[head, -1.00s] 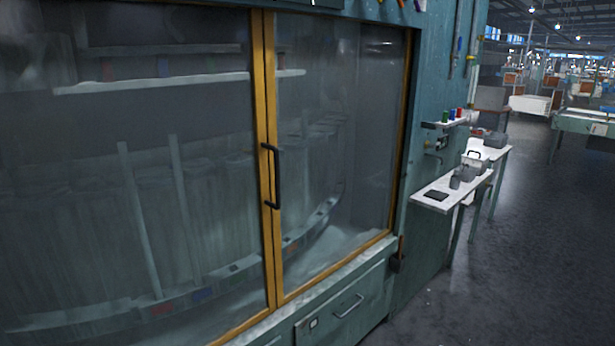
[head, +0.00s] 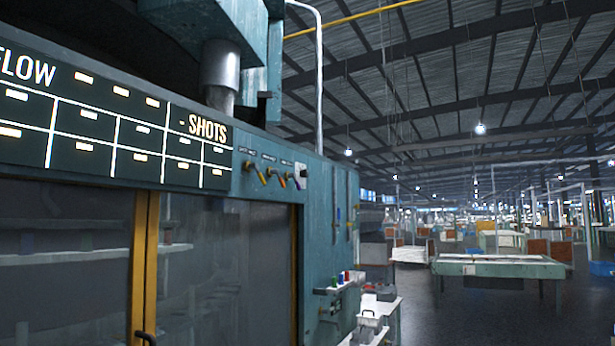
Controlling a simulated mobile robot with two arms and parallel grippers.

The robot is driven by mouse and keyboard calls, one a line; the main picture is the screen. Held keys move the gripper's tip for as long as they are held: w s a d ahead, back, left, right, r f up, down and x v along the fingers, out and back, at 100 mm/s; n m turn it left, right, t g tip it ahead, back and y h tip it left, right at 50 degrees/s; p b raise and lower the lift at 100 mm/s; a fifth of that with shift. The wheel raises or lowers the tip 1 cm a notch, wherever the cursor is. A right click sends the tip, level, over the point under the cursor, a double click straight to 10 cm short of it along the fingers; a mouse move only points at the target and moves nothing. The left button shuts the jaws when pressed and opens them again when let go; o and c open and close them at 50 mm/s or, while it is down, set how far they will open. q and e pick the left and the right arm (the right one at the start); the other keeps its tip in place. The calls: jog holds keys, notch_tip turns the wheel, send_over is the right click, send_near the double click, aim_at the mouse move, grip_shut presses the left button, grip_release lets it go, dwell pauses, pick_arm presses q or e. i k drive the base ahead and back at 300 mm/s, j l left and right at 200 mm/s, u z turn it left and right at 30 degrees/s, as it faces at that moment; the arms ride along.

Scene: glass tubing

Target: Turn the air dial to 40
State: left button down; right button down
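No dial that I can read as the air dial shows in the head view. A row of small controls with coloured handles (head: 277,179) sits on the upper right of the teal machine's front, right of the dark display board. Small labels are above them, too small to read. A pale plate with a dark part (head: 300,176) is at the right end of this row. I cannot tell whether one of these is the air dial, nor any setting. Neither of my grippers is in view.
The display board (head: 115,126) reads "FLOW" and "SHOTS". Yellow-framed glass doors (head: 145,262) are below it. A small shelf with coloured items (head: 336,288) and a white side table (head: 386,306) stand at the machine's right. Dark floor (head: 500,318) is open further right.

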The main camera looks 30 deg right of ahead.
aim_at(304, 173)
jog(key=i+l, duration=0.4)
jog(key=l, duration=0.25)
jog(key=i+l, duration=0.2)
jog(key=l, duration=0.15)
jog(key=i+j+u, duration=0.05)
